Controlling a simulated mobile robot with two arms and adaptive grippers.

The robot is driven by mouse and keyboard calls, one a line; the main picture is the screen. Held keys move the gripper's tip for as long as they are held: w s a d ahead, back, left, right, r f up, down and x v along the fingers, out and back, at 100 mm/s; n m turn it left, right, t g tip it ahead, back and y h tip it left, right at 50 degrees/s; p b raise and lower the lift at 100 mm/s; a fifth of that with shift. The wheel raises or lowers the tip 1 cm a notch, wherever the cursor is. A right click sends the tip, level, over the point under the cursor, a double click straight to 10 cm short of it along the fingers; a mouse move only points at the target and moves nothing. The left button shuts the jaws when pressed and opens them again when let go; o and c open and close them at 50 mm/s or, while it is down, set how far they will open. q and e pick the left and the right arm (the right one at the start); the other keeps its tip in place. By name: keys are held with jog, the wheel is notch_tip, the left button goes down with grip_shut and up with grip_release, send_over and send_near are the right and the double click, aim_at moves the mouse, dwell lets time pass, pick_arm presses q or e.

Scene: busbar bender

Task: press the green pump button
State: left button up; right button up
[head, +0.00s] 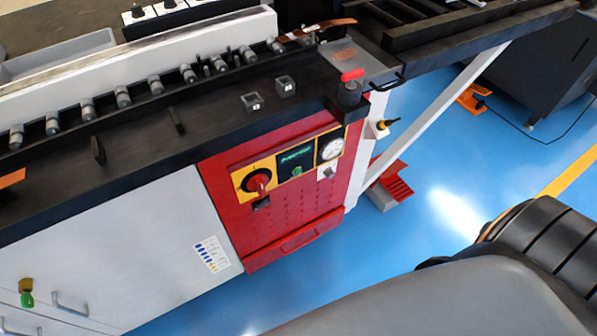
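The green pump button (297,171) is a small green spot on the red front panel (285,222) of the machine. It sits just below a dark display with green writing (296,157). A red rotary switch (258,182) on a yellow plate is to its left, and a round white gauge (331,149) is to its right. Nothing covers the button.
The black machine top (190,125) carries several grey cylinders and two small square blocks. A red-topped knob (352,75) stands at the corner above the panel. A red foot pedal (397,187) lies on the blue floor (440,160). Open floor lies in front of the panel.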

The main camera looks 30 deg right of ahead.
grip_shut()
jog(key=shift+d, duration=0.1)
dwell(1.0)
